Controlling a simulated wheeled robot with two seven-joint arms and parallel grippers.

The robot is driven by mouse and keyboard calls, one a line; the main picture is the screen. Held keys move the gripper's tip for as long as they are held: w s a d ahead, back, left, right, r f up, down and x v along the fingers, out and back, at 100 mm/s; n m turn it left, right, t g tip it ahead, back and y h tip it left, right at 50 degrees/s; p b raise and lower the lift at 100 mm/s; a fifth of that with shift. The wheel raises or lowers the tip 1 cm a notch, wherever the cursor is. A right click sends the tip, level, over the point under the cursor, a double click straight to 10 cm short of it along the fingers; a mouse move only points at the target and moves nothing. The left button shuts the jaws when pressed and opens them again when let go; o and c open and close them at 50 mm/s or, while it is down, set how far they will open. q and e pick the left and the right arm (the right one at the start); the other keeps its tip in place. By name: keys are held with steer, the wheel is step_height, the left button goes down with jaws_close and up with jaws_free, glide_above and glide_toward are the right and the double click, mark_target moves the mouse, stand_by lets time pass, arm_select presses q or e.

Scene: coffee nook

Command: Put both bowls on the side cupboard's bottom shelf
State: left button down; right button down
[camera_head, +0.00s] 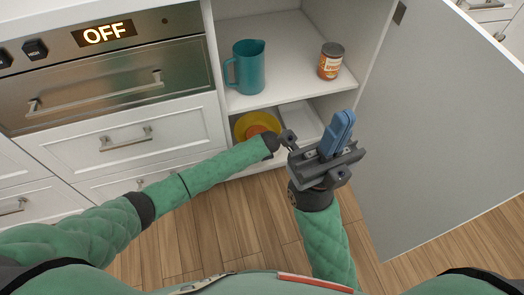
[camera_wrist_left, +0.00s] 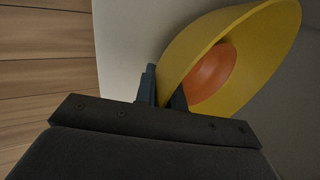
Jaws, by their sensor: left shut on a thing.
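A yellow bowl (camera_head: 243,122) is in the lower compartment of the open side cupboard (camera_head: 285,100). An orange bowl-like round thing (camera_head: 256,130) shows inside it; the left wrist view shows the yellow bowl (camera_wrist_left: 262,50) tilted, with the orange thing (camera_wrist_left: 213,72) within its rim. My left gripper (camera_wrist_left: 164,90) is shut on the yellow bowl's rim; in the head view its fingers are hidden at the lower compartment. My right gripper (camera_head: 337,135) is in front of the cupboard, its blue fingers together and empty.
A teal pitcher (camera_head: 247,68) and an orange-labelled can (camera_head: 330,62) stand on the shelf above. A pale flat surface (camera_head: 298,118) shows right of the bowl below. The open cupboard door (camera_head: 430,120) stands to the right. An oven (camera_head: 110,75) and drawers are on the left.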

stand_by(0.3)
arm_select(q)
steer(key=c, duration=1.5)
jaws_free()
steer(key=shift+f, duration=0.15)
